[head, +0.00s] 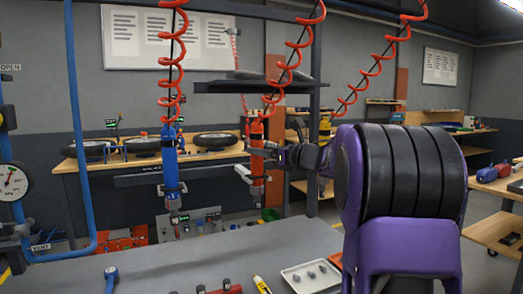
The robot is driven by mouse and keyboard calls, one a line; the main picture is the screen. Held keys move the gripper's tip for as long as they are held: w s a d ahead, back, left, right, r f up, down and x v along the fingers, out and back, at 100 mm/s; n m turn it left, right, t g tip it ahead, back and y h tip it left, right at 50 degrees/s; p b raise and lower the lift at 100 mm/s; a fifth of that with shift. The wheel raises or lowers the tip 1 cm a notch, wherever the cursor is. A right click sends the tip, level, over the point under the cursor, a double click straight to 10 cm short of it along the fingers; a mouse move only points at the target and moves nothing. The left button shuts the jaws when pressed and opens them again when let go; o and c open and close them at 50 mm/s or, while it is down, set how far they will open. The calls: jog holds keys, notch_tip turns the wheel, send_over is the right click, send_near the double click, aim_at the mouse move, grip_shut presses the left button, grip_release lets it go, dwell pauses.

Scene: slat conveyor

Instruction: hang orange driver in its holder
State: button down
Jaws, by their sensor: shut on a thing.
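My gripper (264,153) reaches in from the right and is shut on the driver's body. A blue driver (170,158) hangs upright to the left at a dark horizontal bar (138,180). A yellow driver (326,127) shows partly behind my arm. The orange driver's own holder cannot be made out clearly; the driver and my purple arm cover part of the bar's line.
A grey work surface (190,262) lies below, with a white tray (311,277) of small parts, a yellow marker (261,284) and a blue tool (111,277). Red coiled cords hang overhead. A blue pipe (82,130) stands at left. A dark post (314,100) stands behind my gripper.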

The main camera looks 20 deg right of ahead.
jog(key=shift+c, duration=1.7)
grip_release()
jog(key=shift+r, duration=0.1)
jog(key=shift+f, duration=0.2)
jog(key=shift+s, duration=0.1)
jog(key=v, duration=1.7)
jog(key=shift+s, duration=0.15)
jog(key=shift+r, duration=0.1)
